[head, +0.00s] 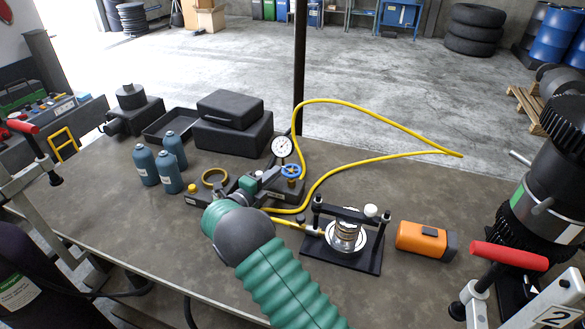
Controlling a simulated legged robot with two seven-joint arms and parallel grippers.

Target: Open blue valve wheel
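The blue valve wheel (292,171) is small and sits upright on the black pump unit (291,189), beside a round white pressure gauge (282,147). My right arm, with green ribbed sleeve and dark round joint, comes in from the bottom middle. My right gripper (269,178) is just left of the wheel, its tip close to the wheel's rim. I cannot tell whether it touches the wheel, or whether its fingers are open or shut. The arm and gripper hide part of the pump unit. My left gripper is not in view.
A yellow hose (385,126) loops across the table's back edge. A black press frame (368,256) and an orange box (422,239) stand at right. Blue bottles (145,165), a yellow ring (214,178) and black cases (232,134) stand at left. A dark post rises behind the gauge.

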